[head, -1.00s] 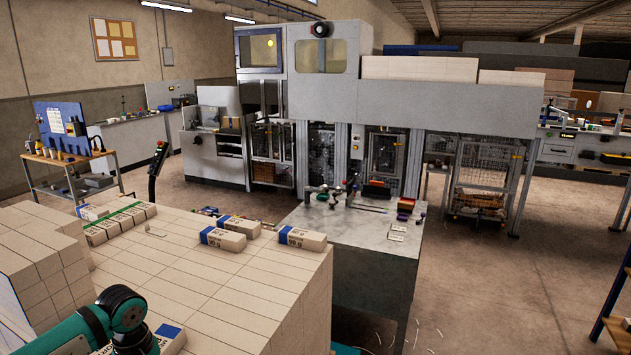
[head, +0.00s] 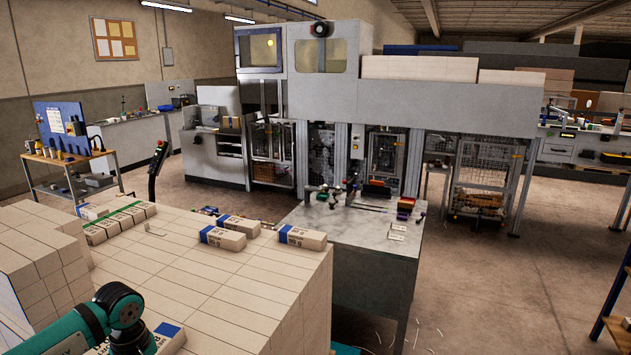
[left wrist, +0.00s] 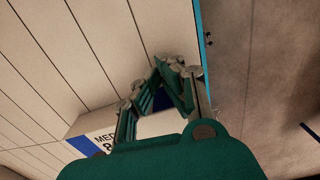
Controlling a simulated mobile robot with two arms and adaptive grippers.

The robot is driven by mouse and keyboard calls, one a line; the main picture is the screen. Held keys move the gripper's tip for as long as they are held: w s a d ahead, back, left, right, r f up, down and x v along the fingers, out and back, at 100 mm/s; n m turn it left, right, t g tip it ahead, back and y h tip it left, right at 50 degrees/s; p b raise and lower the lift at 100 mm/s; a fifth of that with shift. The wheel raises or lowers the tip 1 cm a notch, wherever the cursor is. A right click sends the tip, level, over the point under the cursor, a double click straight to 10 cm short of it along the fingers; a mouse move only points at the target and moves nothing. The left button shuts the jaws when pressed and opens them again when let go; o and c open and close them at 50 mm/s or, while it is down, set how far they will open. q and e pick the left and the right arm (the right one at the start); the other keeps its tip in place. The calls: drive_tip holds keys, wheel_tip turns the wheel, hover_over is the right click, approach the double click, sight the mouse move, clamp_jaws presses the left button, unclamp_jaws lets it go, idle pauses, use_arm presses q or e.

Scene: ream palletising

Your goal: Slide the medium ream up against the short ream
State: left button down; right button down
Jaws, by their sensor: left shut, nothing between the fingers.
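The medium ream (left wrist: 84,146) shows in the left wrist view as a pale block with a blue band and the letters "MED", partly hidden by my left gripper (left wrist: 172,70). The fingers are shut with nothing between them, in front of the ream; I cannot tell whether they touch it. In the head view a ream with a blue end (head: 168,331) lies beside my left arm at the lower left, mostly cut off or hidden. My left fingers are not visible there. I cannot tell which ream is the short one. My right gripper is not in view.
Several more lie under a green strap (head: 122,216) at the far left. A grey table (head: 345,236) with small tools stands beyond. The stack's middle top is clear.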

use_arm(q)
drive_tip(key=shift+w+a+b, duration=0.3)
drive_tip(key=shift+a+b, duration=0.05)
drive_tip(key=shift+a, duration=0.35)
drive_tip(key=shift+d, duration=0.1)
idle(0.4)
drive_tip(key=shift+r, duration=0.1)
drive_tip(key=shift+r+p, duration=0.6)
drive_tip(key=shift+r, duration=0.85)
drive_tip(key=shift+s+d+r+p, duration=0.15)
drive_tip(key=shift+d+r+p, duration=0.2)
drive_tip(key=shift+r+p, duration=0.35)
drive_tip(key=shift+s+d+r+p, duration=0.15)
drive_tip(key=shift+d+r+p, duration=0.25)
drive_tip(key=shift+r, duration=0.55)
drive_tip(key=shift+s+d+r, duration=0.15)
drive_tip(key=shift+d+r, duration=0.05)
drive_tip(key=shift+r, duration=0.15)
